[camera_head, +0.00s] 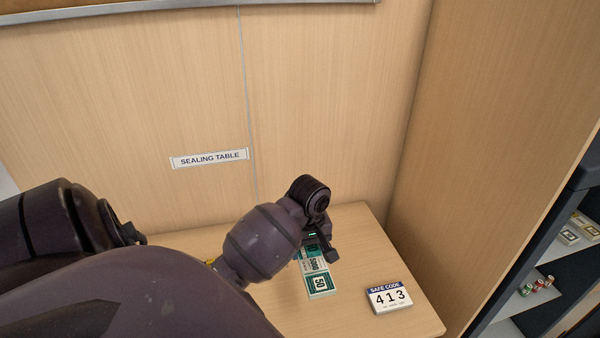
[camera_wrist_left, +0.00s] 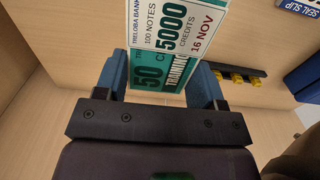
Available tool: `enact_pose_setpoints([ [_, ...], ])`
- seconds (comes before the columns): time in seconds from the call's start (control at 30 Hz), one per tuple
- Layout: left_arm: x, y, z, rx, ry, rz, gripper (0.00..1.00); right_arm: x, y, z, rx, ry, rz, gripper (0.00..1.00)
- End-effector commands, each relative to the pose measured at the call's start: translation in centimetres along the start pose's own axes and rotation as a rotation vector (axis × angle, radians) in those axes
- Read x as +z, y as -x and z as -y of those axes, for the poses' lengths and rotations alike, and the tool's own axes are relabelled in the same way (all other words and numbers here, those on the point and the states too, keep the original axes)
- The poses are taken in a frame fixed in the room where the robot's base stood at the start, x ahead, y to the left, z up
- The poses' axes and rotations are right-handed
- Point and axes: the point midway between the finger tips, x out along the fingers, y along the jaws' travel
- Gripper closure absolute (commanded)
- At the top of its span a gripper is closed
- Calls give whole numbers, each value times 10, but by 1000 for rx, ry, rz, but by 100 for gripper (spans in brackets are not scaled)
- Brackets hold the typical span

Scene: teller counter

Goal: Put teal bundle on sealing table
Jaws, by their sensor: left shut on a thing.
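The teal bundle (camera_head: 320,284) is a stack of notes with a teal and white face and a white paper band. It is at the sealing table (camera_head: 362,240), a light wood top under a "SEALING TABLE" label (camera_head: 209,158). My left gripper (camera_head: 318,250) comes down over its far end, and my wrist hides part of it. In the left wrist view the bundle (camera_wrist_left: 162,75) sits between the blue fingers of my left gripper (camera_wrist_left: 160,85), which is shut on it. I cannot tell whether the bundle touches the tabletop. My right gripper is out of view.
A "SAFE CODE 413" block (camera_head: 388,297) stands to the right on the tabletop. A dark bar with yellow knobs (camera_wrist_left: 232,77) and a blue object (camera_wrist_left: 304,80) show in the wrist view. A wood side panel (camera_head: 480,130) rises at right, beside shelves with small cans (camera_head: 537,287).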

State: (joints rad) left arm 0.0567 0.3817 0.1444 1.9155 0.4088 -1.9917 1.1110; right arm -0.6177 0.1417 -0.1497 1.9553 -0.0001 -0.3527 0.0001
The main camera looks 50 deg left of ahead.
Motion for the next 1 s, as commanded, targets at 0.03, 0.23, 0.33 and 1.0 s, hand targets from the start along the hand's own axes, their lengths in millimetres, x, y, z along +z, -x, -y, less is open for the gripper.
enact_pose_setpoints([
  [0.03, 2, -7, 0, 0, 2, 7, 62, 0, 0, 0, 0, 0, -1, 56],
  [0.23, -1, -18, -3, 12, 3, -2, 62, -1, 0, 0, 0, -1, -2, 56],
  [0.33, 0, -26, -3, 10, 3, -1, 62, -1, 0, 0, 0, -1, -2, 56],
  [1.0, 0, -136, 0, -3, -2, 1, 62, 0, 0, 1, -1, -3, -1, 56],
])
